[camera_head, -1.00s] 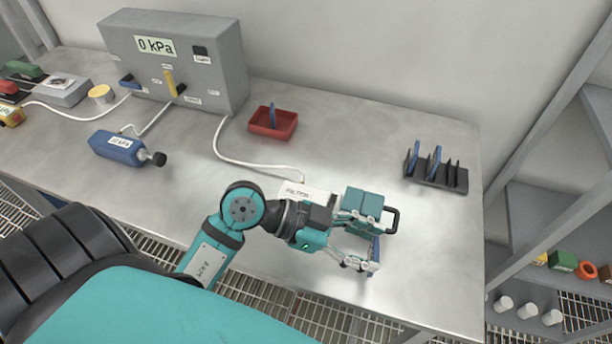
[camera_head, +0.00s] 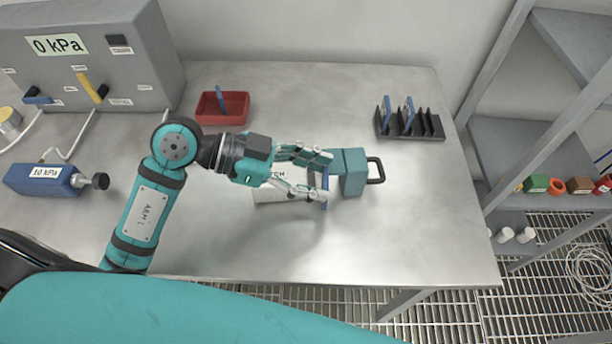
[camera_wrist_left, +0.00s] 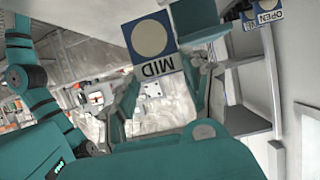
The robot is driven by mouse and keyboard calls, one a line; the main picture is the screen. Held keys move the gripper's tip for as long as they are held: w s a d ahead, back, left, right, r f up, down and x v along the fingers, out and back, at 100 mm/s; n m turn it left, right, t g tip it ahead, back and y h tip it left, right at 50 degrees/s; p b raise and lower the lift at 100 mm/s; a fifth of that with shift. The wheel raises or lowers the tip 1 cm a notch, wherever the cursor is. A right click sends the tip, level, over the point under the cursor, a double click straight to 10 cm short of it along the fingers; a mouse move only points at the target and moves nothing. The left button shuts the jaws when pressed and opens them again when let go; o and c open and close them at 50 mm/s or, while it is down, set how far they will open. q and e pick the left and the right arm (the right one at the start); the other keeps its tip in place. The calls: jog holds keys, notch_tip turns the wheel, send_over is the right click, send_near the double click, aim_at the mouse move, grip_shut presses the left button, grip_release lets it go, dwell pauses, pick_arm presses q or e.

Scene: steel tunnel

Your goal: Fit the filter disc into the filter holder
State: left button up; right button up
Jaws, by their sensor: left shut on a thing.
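My left gripper (camera_head: 323,176) is shut on a blue square filter disc (camera_head: 325,184). In the left wrist view the disc (camera_wrist_left: 156,64) reads "MID" and has a round beige centre. The teal filter holder (camera_head: 354,172), with a black handle on its right, stands on the table. The disc is upright, close to the holder's left part, which the fingers partly cover. I cannot tell whether they touch or whether the disc is in a slot. A teal part, probably of the holder, shows beside the disc in the wrist view (camera_wrist_left: 180,18). My right gripper is out of view.
A black rack (camera_head: 425,128) holds two blue discs at the back right. A red tray (camera_head: 236,112) holds another blue disc. A grey gauge box (camera_head: 70,75) and a blue pump (camera_head: 42,178) stand left. The table's front right is clear; shelves stand beyond its right edge.

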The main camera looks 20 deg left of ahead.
aim_at(305, 183)
pick_arm(q)
jog(key=shift+w+a, duration=0.9)
jog(key=shift+w, duration=0.2)
jog(key=shift+w+a+f, duration=0.15)
jog(key=shift+f, duration=0.05)
jog(key=f, duration=0.3)
jog(key=shift+s+f, duration=0.1)
jog(key=shift+s, duration=0.1)
jog(key=c, duration=0.4)
jog(key=shift+f, duration=0.3)
jog(key=shift+c, duration=0.2)
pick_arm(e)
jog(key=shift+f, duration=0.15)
pick_arm(q)
jog(key=o, duration=1.1)
jog(key=shift+o, duration=1.4)
jog(key=shift+w, duration=0.2)
jog(key=shift+r, duration=0.1)
jog(key=shift+r, duration=0.1)
jog(key=b+v, duration=0.1)
jog(key=v, duration=1.1)
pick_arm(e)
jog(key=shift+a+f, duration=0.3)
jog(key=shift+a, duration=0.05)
